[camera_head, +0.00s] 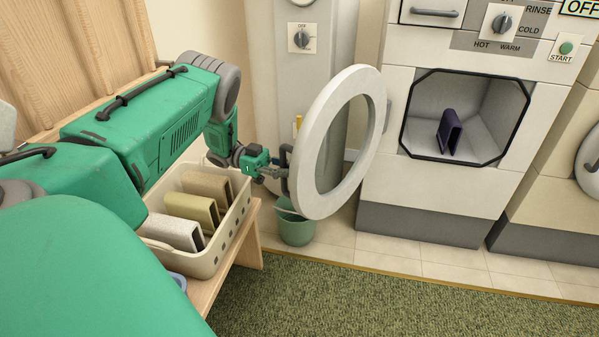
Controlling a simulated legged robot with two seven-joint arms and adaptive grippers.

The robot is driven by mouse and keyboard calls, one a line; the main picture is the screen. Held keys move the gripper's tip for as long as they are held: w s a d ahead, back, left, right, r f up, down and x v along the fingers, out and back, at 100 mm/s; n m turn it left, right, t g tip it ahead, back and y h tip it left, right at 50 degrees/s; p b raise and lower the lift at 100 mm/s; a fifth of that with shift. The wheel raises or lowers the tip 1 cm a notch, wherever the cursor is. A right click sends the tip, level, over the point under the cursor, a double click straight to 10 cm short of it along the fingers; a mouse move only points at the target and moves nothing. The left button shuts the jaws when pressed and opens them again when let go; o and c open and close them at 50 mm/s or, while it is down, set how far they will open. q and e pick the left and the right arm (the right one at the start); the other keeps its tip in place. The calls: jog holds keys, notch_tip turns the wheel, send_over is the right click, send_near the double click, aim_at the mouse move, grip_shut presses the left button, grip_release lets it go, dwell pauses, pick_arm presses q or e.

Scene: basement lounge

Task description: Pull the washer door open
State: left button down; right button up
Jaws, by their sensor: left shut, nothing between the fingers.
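The washer (425,195) stands at the back right, with its octagonal, black-rimmed opening uncovered. A dark folded item (449,132) stands inside the drum space. The round white ring door (325,140) is swung wide open to the left of the opening. My left gripper (284,172) is at the left side of the door, beside its edge. Its fingers are shut with nothing seen between them. Whether the fingers touch the door is hard to tell. My right gripper is not in view.
A cream basket (212,252) with several folded items sits on a wooden bench (240,240) below my left arm. A green bucket (296,230) stands on the floor under the door. Another machine (562,200) stands at the right. The green carpet in front is clear.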

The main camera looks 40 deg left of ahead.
aim_at(285, 145)
pick_arm(q)
jog(key=shift+s+a+f, duration=0.35)
jog(key=shift+s+a, duration=0.05)
jog(key=shift+d+r, duration=0.25)
jog(key=shift+d, duration=0.5)
jog(key=c, duration=1.8)
grip_release()
jog(key=shift+r, duration=0.1)
jog(key=o, duration=0.3)
jog(key=shift+s+a+r, duration=0.1)
jog(key=shift+a, duration=0.2)
jog(key=shift+a+f, duration=0.25)
jog(key=shift+w+r, duration=0.2)
notch_tip(285, 145, up, 8)
jog(key=shift+r, duration=0.25)
jog(key=shift+a+r, duration=0.2)
jog(key=shift+r, duration=0.15)
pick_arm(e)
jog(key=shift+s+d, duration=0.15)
pick_arm(q)
jog(key=shift+d+r, duration=0.15)
jog(key=shift+d, duration=0.15)
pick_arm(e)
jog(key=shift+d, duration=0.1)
pick_arm(q)
jog(key=shift+a, duration=0.15)
